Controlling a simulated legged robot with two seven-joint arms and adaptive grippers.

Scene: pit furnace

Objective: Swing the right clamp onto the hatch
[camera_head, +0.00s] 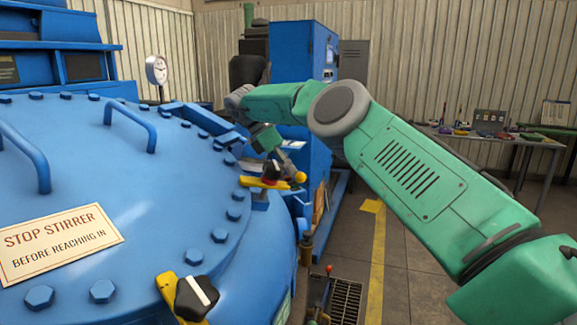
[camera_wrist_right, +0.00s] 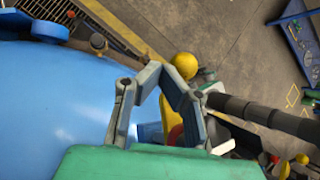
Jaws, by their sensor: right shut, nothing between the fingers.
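The hatch is a large domed blue lid (camera_head: 110,170) with bolts along its rim. A yellow clamp (camera_head: 252,183) with a black, white-striped knob lies across the far right rim, its yellow ball end (camera_head: 300,177) pointing outward. A second yellow clamp (camera_head: 168,284) with a similar knob is at the near rim. My right gripper (camera_head: 288,170) is at the far clamp, close to its ball end. In the wrist view my right gripper (camera_wrist_right: 157,72) is shut and empty, beside the yellow ball (camera_wrist_right: 183,65). Contact cannot be told. My left gripper is out of view.
A blue cabinet (camera_head: 303,60) stands behind my right arm. A gauge (camera_head: 156,70) rises at the lid's far side, and two blue handles (camera_head: 132,113) stand on the lid. A floor grate (camera_head: 345,300) is at lower right. A workbench (camera_head: 485,136) stands against the back wall.

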